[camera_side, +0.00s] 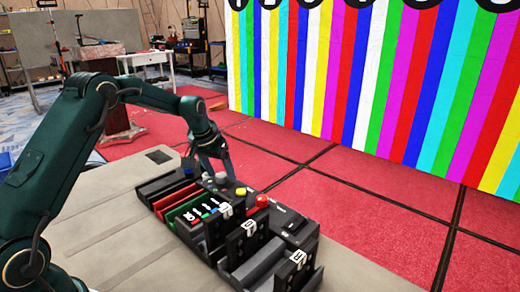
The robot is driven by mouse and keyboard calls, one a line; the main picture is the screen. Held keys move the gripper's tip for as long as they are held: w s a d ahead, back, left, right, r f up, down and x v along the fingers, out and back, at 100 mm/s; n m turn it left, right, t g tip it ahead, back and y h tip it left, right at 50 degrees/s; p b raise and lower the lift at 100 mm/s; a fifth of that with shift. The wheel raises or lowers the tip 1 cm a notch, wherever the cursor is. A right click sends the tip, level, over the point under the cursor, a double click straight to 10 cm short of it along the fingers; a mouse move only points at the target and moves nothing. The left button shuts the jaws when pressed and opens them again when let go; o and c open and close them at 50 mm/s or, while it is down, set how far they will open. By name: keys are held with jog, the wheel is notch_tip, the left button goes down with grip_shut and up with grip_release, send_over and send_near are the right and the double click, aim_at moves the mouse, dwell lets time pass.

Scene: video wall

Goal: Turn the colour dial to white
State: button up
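A dark control console (285,222) stands on the beige table and carries several small knobs and buttons. A yellow button (225,211) and a red button (261,201) are nearer. I cannot tell which knob is the colour dial, or where it points. My gripper (219,174) hangs fingers-down at the far left end of the console, close to the pale knob. Its fingers look apart, with nothing visible held. Contact with the knob cannot be made out.
Black slotted holders with labelled upright cartridges (246,240) line the console's near side, some slots coloured red and green. The beige table (120,235) is clear to the left. A large striped colour wall (370,80) stands behind, beyond red floor tiles.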

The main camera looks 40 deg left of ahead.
jog(key=shift+v, duration=2.55)
jog(key=shift+d, duration=0.1)
